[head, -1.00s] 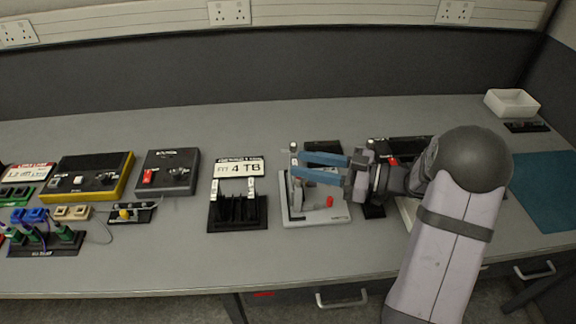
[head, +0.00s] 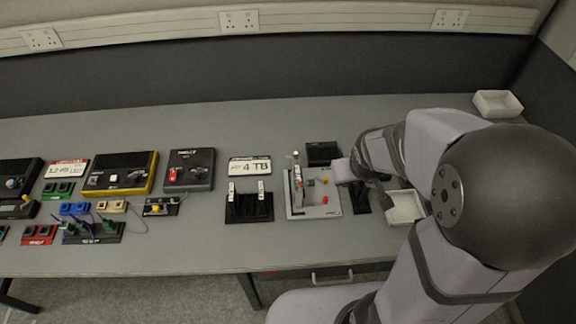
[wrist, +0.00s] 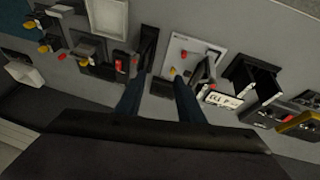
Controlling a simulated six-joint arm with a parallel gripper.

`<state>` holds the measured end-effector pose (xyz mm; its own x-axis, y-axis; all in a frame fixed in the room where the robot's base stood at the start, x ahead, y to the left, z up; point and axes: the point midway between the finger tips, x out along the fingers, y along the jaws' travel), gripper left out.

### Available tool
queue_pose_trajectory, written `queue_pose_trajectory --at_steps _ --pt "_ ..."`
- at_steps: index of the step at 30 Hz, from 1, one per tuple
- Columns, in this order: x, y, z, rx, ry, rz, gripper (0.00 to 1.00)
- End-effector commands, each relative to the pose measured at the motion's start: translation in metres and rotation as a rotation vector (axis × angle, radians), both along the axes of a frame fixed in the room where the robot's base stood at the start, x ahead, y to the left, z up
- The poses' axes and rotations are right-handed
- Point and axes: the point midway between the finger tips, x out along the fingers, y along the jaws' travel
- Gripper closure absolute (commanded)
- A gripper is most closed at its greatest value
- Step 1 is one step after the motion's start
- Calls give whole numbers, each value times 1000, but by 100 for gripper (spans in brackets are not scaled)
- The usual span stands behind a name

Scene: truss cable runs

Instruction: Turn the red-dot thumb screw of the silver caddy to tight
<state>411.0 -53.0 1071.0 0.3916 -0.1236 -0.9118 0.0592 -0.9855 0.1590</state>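A silver-grey plate (head: 313,205), which looks like the silver caddy, lies on the bench right of the black stand. I cannot tell which red part is the thumb screw's dot. My gripper (wrist: 160,78) is open and empty, its blue fingers apart near the plate's edge. In the head view its fingers are hidden.
A black block (head: 322,153) lies behind the plate. A black stand (head: 249,206) with white clips and a "4 TB" label (head: 249,166) are to the left. A white tray (head: 405,207) sits right, partly behind my arm. Bare bench lies in front of the plate.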

Motion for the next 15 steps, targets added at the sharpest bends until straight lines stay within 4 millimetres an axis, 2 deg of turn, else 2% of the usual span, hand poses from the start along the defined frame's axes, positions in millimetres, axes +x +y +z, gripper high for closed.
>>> queue_pose_trajectory --at_steps 1,6,15 --pt "-16 5 10 12 47 -14 65" --pt "-63 22 18 56 189 -53 65" --pt "-131 54 39 142 393 -83 65"
